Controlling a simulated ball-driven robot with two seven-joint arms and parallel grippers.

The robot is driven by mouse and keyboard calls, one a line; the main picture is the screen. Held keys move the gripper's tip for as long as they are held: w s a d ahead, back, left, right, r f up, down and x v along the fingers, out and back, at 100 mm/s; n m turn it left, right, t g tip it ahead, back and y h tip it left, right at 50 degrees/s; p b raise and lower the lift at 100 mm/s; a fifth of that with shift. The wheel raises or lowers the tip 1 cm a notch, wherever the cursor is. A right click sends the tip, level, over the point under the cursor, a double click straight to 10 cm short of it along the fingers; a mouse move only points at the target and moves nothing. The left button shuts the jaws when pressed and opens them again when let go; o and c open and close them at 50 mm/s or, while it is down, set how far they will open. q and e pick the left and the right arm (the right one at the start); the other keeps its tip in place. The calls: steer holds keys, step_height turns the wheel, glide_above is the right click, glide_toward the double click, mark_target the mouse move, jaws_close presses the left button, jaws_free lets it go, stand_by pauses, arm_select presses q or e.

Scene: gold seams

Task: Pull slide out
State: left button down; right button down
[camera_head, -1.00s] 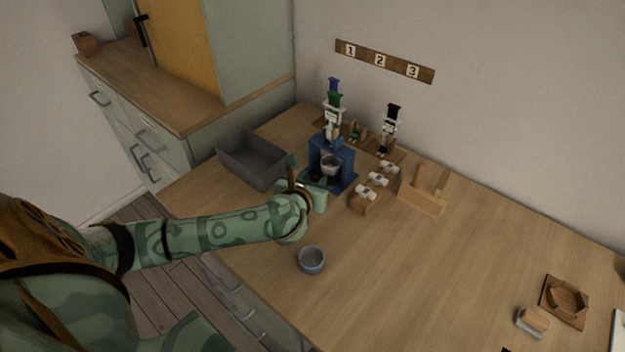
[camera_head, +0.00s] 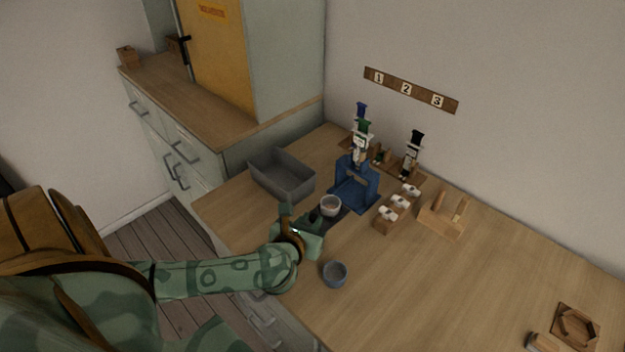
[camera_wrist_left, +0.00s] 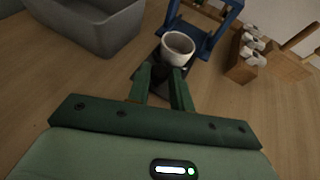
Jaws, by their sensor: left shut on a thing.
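The dark slide (camera_head: 342,213) sticks out of the foot of the blue stand (camera_head: 352,195) toward my side of the table. A grey-white cup (camera_head: 331,205) stands upright on the slide, clear of the stand. The cup also shows in the left wrist view (camera_wrist_left: 177,50), with the slide (camera_wrist_left: 151,72) under it and the blue stand (camera_wrist_left: 226,22) behind. My left gripper (camera_head: 317,219) is shut on the near end of the slide, just in front of the cup. Its fingers (camera_wrist_left: 163,76) hide the gripped part. My right gripper is not in view.
A grey bin (camera_head: 284,184) stands left of the stand. A blue-grey bowl (camera_head: 335,273) sits near the table's front edge. A wooden block with several white-capped bottles (camera_head: 388,213) and a wooden carrier (camera_head: 444,217) stand to the right. The table's right middle is clear.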

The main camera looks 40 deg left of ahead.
arm_select(q)
steer(key=c, duration=1.4)
jaws_free()
steer(key=shift+o, duration=0.8)
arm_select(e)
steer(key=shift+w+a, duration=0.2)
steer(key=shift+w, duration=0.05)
arm_select(q)
steer(key=shift+s, duration=0.1)
steer(key=shift+s+d+r, duration=0.1)
steer(key=shift+s+r, duration=0.1)
steer(key=shift+s, duration=0.1)
steer(key=p+v, duration=0.3)
steer(key=v, duration=1.2)
steer(key=shift+s+p, duration=0.25)
steer(key=shift+p, duration=0.05)
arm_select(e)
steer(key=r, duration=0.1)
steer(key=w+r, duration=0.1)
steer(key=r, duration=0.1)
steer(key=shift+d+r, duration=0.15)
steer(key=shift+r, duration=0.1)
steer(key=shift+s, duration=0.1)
